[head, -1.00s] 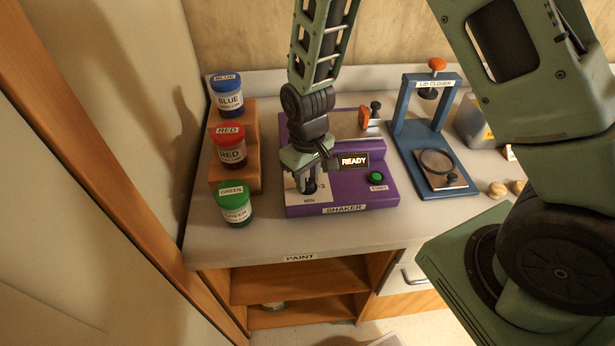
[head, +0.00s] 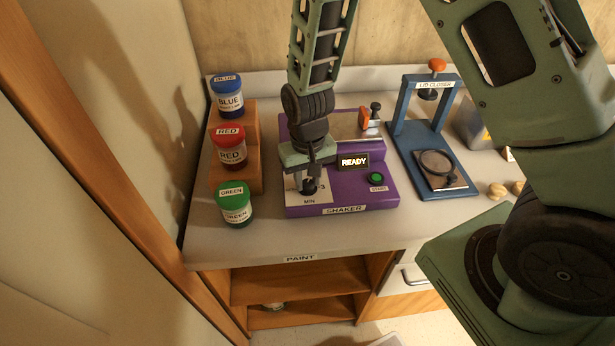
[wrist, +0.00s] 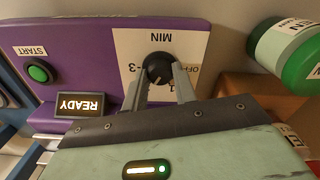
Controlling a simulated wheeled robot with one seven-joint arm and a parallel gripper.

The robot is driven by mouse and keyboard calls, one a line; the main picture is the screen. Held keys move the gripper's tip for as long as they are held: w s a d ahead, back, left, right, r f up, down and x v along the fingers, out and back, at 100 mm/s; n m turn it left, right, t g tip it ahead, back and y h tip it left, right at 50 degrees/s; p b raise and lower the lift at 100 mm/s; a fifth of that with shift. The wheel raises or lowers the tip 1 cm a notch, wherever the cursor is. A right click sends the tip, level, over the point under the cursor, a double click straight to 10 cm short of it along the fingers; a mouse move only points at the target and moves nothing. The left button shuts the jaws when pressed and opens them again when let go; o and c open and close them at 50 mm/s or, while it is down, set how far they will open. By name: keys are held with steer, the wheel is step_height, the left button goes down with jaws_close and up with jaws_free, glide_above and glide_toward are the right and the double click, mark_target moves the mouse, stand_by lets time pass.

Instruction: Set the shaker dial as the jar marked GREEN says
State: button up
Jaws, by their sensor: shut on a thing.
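The purple shaker (head: 382,190) stands on the counter with its display reading READY and a green START button (head: 376,178). Its black dial (wrist: 158,69) sits on a white plate marked MIN; a 3 shows beside it, and other marks are partly hidden. My gripper (head: 308,186) points down at the dial and is shut on it; in the wrist view its two fingers (wrist: 165,82) reach either side of the knob. The dial's exact setting cannot be read. The green-lidded GREEN jar (head: 235,205) stands on the counter left of the shaker; any small print on it is unreadable.
A RED jar (head: 229,148) and a BLUE jar (head: 227,97) stand on a stepped wooden rack (head: 251,150) behind the GREEN jar. A blue lid closer (head: 448,190) stands right of the shaker. The counter front (head: 260,243) is clear.

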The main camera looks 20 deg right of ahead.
mark_target(308, 182)
steer(key=o, duration=1)
steer(key=shift+c, duration=0.2)
steer(key=shift+r, duration=0.1)
step_height(308, 182, up, 17)
steer(key=b, duration=0.2)
steer(key=shift+r, duration=0.1)
steer(key=s+a+n, duration=0.3)
steer(key=s+n, duration=0.1)
steer(key=s, duration=0.6)
steer(key=s+a+n, duration=0.3)
steer(key=s+n, duration=0.1)
steer(key=s, duration=0.7)
steer(key=shift+a+r+y, duration=0.2)
steer(key=shift+a+y, duration=0.1)
steer(key=shift+a, duration=0.05)
